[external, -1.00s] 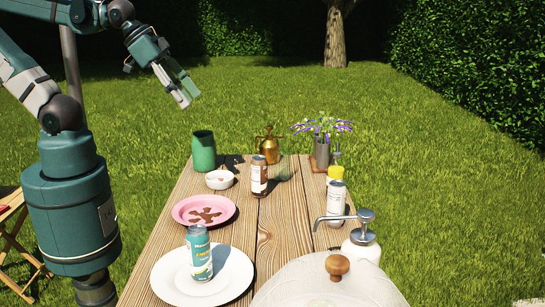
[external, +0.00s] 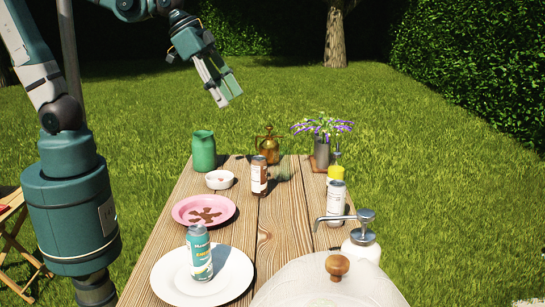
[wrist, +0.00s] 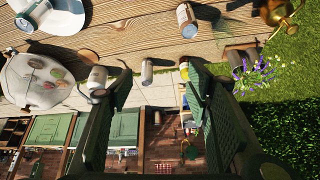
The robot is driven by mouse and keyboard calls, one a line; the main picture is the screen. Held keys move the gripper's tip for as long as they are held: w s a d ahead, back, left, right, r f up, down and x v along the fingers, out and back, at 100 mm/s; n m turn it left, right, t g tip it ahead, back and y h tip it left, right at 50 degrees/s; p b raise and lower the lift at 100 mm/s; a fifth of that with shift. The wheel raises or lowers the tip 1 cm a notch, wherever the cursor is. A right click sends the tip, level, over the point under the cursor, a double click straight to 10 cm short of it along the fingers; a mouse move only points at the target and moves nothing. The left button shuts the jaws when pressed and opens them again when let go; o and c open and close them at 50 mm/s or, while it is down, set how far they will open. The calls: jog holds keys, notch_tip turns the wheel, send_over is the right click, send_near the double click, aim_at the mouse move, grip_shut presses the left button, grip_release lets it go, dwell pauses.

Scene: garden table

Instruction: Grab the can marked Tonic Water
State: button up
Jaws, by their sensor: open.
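Three cans stand upright on the table, with labels too small to read for certain. A teal and white can (external: 199,254) stands on the white plate; it also shows in the wrist view (wrist: 32,16). A brown and white can (external: 259,176) stands mid-table, also in the wrist view (wrist: 186,20). A whitish can (external: 336,204) stands at the right edge and shows between my fingers in the wrist view (wrist: 147,71). I cannot tell which is Tonic Water. My gripper (external: 224,97) is open and empty, high above the table's far end; its fingers frame the wrist view (wrist: 157,75).
A yellow bottle (external: 336,174), flower pot (external: 322,153), brass sprayer (external: 270,150) and green jug (external: 204,151) stand farther back. A pink plate (external: 180,212) and white bowl (external: 220,180) are at left.

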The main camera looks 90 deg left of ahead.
jog(key=w+d+f+m, duration=0.1)
jog(key=w+d+f, duration=0.1)
jog(key=w, duration=0.6)
jog(key=m+g+h, duration=0.2)
jog(key=m, duration=0.2)
send_near(334, 182)
jog(key=s+f, duration=0.1)
jog(key=f, duration=0.1)
jog(key=shift+m+g, duration=0.4)
jog(key=shift+m, duration=0.2)
jog(key=x, duration=0.3)
jog(key=w+x, duration=0.1)
jog(key=x, duration=0.2)
jog(key=w+x, duration=0.1)
jog(key=x, duration=0.2)
jog(key=shift+d+r, duration=0.2)
jog(key=shift+r, duration=0.1)
jog(key=shift+w+d+f, duration=0.1)
jog(key=shift+w+f, duration=0.1)
jog(key=shift+f, duration=0.15)
jog(key=shift+x, duration=1.3)
jog(key=shift+b+x, duration=0.35)
jog(key=shift+x, duration=2.25)
